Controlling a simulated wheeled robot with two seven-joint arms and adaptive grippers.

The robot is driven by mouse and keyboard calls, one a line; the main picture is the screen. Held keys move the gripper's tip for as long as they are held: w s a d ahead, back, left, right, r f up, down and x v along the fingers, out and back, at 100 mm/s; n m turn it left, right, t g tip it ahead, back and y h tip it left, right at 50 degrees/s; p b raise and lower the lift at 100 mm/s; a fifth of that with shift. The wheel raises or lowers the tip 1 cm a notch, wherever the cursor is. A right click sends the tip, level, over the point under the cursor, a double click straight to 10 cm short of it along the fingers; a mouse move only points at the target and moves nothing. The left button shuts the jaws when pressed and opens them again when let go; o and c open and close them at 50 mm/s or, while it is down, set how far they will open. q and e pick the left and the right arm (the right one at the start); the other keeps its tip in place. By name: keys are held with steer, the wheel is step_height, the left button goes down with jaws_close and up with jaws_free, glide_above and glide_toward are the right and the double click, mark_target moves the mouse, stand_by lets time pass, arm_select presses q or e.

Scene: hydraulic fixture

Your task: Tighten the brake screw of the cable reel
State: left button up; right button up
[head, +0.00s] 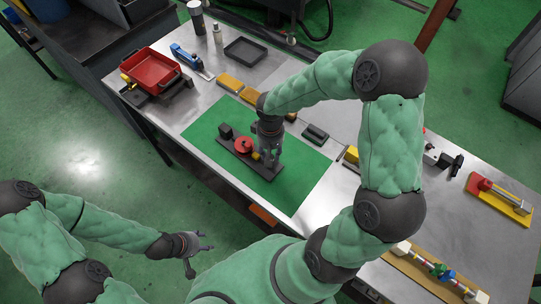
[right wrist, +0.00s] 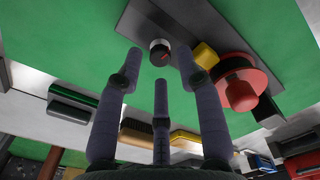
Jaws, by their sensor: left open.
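The cable reel shows as a red drum (head: 243,146) on a dark base plate (head: 236,163) on the green mat. In the right wrist view the red reel (right wrist: 238,92) sits beside a yellow block (right wrist: 205,57). A small round knob (right wrist: 160,47) with a black, red-marked face and pale rim, apparently the brake screw, is on the plate. My right gripper (head: 267,158) points down over the plate's near end. Its three fingers (right wrist: 160,68) are spread around the knob's position, with none visibly touching it. My left gripper (head: 200,245) is open and empty over the floor.
A red bin (head: 150,71) stands at the table's far left. A black tray (head: 246,51) and yellow blocks lie behind the mat (head: 306,161). A red-and-yellow fixture (head: 500,197) and a board with coloured fittings (head: 437,272) are at right.

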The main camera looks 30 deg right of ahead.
steer(key=shift+f, duration=0.1)
steer(key=shift+f+b, duration=1.15)
steer(key=shift+f, duration=0.05)
jaws_close()
